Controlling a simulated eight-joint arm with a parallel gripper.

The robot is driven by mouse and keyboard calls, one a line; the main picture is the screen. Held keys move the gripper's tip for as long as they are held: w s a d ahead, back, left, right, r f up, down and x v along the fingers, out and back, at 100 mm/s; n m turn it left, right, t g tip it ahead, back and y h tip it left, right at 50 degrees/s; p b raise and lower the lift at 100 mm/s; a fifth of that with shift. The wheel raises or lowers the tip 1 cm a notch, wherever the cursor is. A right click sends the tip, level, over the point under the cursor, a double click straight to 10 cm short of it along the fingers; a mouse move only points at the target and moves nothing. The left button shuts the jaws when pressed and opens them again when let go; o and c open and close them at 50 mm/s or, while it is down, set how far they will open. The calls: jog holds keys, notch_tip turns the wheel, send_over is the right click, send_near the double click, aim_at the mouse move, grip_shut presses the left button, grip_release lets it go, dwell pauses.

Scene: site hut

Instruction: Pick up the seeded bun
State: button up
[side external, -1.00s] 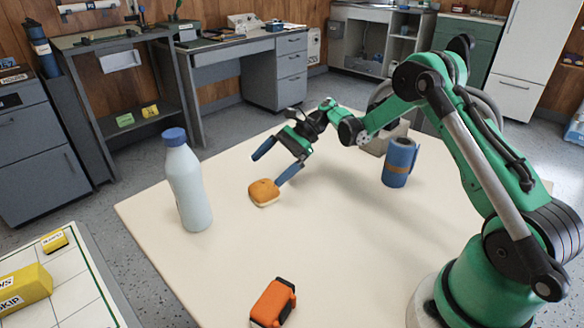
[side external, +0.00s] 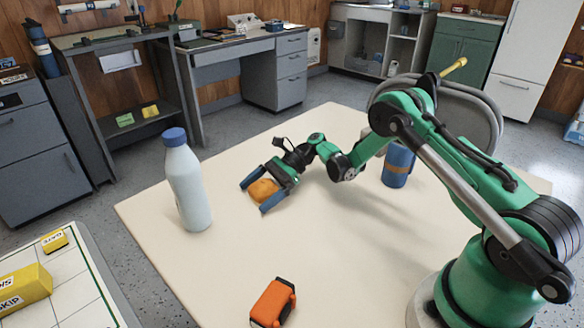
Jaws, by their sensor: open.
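The seeded bun (side external: 263,190) is a small golden-brown bun on the cream table (side external: 370,250), left of the table's middle. My gripper (side external: 256,198) is open, with one blue finger on each side of the bun. The fingers point toward the lower left. I cannot tell whether either finger touches the bun. The palm end of the gripper hides part of the bun's far right side.
A white bottle with a blue cap (side external: 186,185) stands left of the gripper. An orange and black object (side external: 273,302) lies at the front. A blue roll (side external: 398,168) stands behind my arm. The table between bun and orange object is clear.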

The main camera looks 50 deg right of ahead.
jog(key=c, duration=1.2)
jog(key=shift+r, duration=0.15)
